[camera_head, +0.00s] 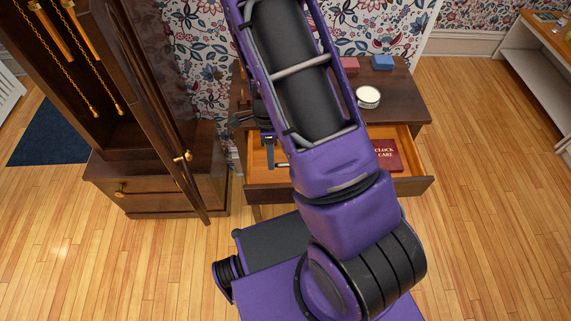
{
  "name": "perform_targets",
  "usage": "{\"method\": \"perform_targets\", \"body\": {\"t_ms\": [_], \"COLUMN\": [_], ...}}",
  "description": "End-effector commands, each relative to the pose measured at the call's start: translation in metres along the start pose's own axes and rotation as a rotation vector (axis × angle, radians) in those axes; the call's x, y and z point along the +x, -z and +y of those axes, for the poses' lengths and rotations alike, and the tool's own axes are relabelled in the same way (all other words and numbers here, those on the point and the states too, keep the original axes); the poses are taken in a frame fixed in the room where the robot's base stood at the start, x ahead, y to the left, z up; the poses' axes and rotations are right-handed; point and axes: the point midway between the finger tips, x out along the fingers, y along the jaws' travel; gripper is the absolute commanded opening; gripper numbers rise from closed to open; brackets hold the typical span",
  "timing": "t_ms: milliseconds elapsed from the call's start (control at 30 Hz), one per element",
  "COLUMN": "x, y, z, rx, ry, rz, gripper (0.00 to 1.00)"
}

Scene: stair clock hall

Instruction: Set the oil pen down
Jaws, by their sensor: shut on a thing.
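A wooden side table (405,100) stands against the wall with its drawer (424,186) pulled open. My gripper (270,160) shows as dark parts just left of my purple arm, over the left part of the open drawer. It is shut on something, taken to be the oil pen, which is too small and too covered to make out. My arm hides the middle of the drawer and part of the tabletop. I cannot tell whether the held thing touches the drawer floor.
A red "Clock Care" book (387,156) lies in the drawer's right part. A white round tin (367,97), a blue block (382,62) and a reddish block (349,65) are on the tabletop. A tall clock case (150,190) with its door open stands left.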

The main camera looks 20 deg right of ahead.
Motion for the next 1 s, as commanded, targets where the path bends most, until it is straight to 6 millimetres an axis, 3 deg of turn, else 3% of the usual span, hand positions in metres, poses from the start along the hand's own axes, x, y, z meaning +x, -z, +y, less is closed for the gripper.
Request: {"method": "perform_targets", "body": {"t_ms": [33,267,467,867,900,1000], "x": [0.01,0.027,0.054,0.061,0.059,0.059], "y": [0.0,0.0,0.0,0.0,0.0,0.0], "z": [-0.002,-0.006,-0.011,-0.013,-0.013,-0.013], "rx": [0.0,-0.004,-0.004,-0.005,-0.005,-0.005], "ry": [-0.003,0.0,0.0,0.002,0.002,0.002], "rz": [0.0,0.0,0.001,0.0,0.0,0.0], "gripper": [0.0,0.0,0.0,0.0,0.16,0.34]}}
